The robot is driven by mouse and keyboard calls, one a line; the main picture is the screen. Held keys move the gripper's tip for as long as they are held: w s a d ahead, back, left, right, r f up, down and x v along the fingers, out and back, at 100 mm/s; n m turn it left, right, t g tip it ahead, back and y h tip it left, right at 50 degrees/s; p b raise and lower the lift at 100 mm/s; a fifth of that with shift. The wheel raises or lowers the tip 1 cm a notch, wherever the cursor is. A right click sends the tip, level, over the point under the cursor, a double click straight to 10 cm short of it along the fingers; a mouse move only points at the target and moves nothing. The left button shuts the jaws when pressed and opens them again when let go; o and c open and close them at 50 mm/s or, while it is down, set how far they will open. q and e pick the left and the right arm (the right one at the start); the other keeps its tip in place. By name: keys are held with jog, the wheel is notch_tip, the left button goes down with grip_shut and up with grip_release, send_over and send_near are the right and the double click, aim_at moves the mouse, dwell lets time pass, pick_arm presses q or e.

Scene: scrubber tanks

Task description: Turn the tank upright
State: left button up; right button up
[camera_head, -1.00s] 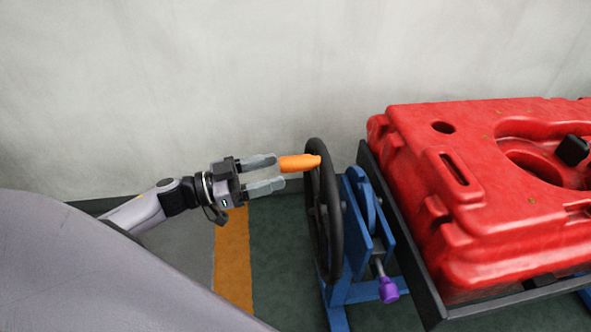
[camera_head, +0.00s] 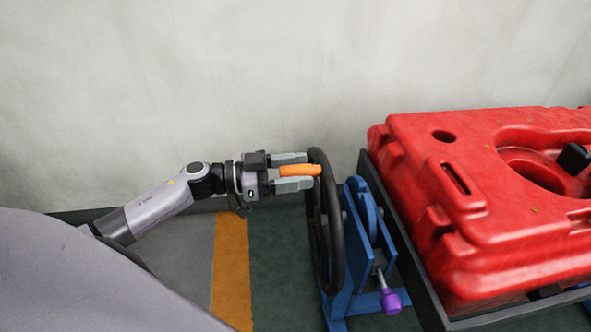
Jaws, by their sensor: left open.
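The red tank (camera_head: 420,150) lies flat on its side in a dark frame (camera_head: 408,240) on a blue stand (camera_head: 362,215). A black handwheel (camera_head: 334,225) is on the stand's left side, with an orange handle (camera_head: 300,170) sticking out to the left from its upper rim. My left gripper (camera_head: 292,171) is open, with one finger above and one below the orange handle, and gaps show between them. The fingertips reach close to the wheel rim. A purple knob (camera_head: 390,302) sits low on the stand. My right gripper is not in view.
A pale wall (camera_head: 200,80) stands behind. The floor is dark green with an orange stripe (camera_head: 232,265) and a grey area to its left. The floor between the stripe and the wheel is clear.

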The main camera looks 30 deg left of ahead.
pick_arm(q)
grip_shut()
